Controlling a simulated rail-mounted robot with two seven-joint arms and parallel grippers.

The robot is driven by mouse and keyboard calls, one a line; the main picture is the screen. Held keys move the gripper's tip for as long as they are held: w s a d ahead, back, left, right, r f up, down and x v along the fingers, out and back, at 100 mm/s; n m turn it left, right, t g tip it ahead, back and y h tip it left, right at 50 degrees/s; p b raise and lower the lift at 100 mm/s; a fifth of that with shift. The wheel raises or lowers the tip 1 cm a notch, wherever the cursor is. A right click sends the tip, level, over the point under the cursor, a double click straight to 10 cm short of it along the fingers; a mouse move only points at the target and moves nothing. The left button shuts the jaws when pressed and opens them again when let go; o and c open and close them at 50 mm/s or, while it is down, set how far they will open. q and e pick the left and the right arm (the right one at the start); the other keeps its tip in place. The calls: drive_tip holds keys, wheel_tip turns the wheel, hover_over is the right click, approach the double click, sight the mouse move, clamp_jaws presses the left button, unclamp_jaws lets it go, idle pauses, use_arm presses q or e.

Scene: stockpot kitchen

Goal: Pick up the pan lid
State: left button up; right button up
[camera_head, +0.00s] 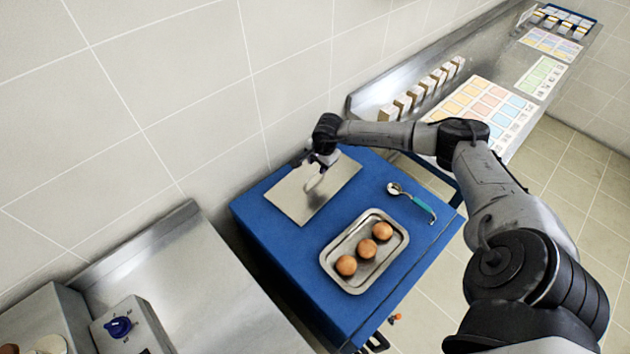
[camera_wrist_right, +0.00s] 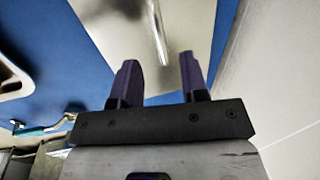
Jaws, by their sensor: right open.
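The pan lid (camera_head: 297,199) is a flat rectangular metal sheet lying on the blue table top, with a slim handle near its middle. In the right wrist view the lid (camera_wrist_right: 112,28) fills the upper middle, and its bar handle (camera_wrist_right: 158,40) lies just ahead of the gap between the fingers. My right gripper (camera_head: 320,162) is over the far part of the lid, near the wall. In the wrist view its two dark fingers (camera_wrist_right: 159,62) are apart, with nothing between them. Whether the fingers touch the lid cannot be told. My left gripper is not in view.
A metal tray (camera_head: 331,266) with three brown round items stands nearer on the blue table (camera_head: 262,235). A ladle (camera_head: 411,198) with a teal handle lies to the right. A tiled wall (camera_head: 205,100) rises behind. A steel counter (camera_head: 190,285) stands at left.

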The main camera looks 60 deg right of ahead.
sight(315, 172)
drive_tip(key=shift+w+f, duration=0.2)
drive_tip(key=shift+f, duration=0.75)
drive_tip(key=shift+w+f, duration=0.25)
drive_tip(key=shift+f, duration=0.75)
drive_tip(key=shift+w+f, duration=0.2)
drive_tip(key=shift+f, duration=0.75)
clamp_jaws()
